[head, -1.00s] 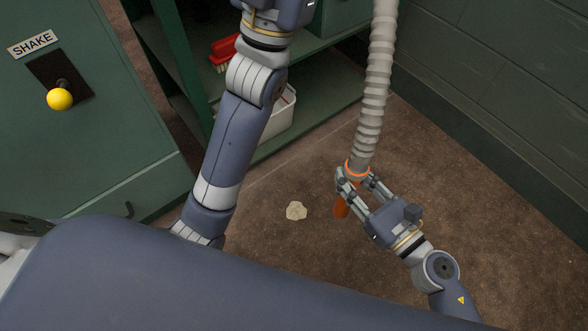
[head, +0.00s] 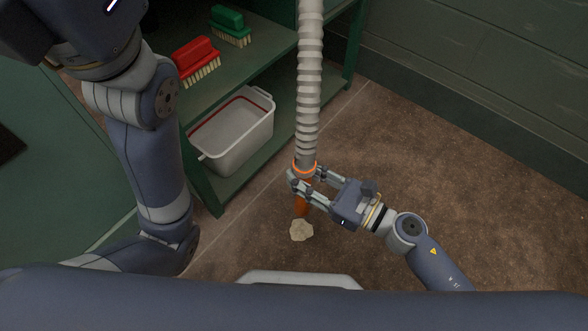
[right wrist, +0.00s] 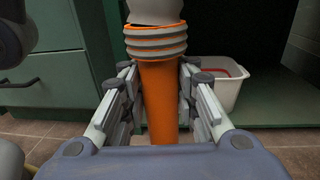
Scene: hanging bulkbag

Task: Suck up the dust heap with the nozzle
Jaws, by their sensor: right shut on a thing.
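A pale beige dust heap (head: 301,231) lies on the brown floor in the head view. The orange nozzle (head: 301,206) hangs at the lower end of a grey ribbed hose (head: 309,90), and its lower end shows just above the heap in the picture. My right gripper (head: 299,180) is shut on the nozzle. In the right wrist view the nozzle (right wrist: 160,95) stands upright between both fingers, its tip hidden behind the gripper body. I cannot tell whether the tip touches the heap. My left arm shows at the left, its gripper out of view.
A green shelf unit (head: 213,200) stands left of the hose. It holds a white bin (head: 232,135), a red brush (head: 195,60) and a green brush (head: 230,24). A dark green wall (head: 470,60) runs along the right. The floor right of my gripper is clear.

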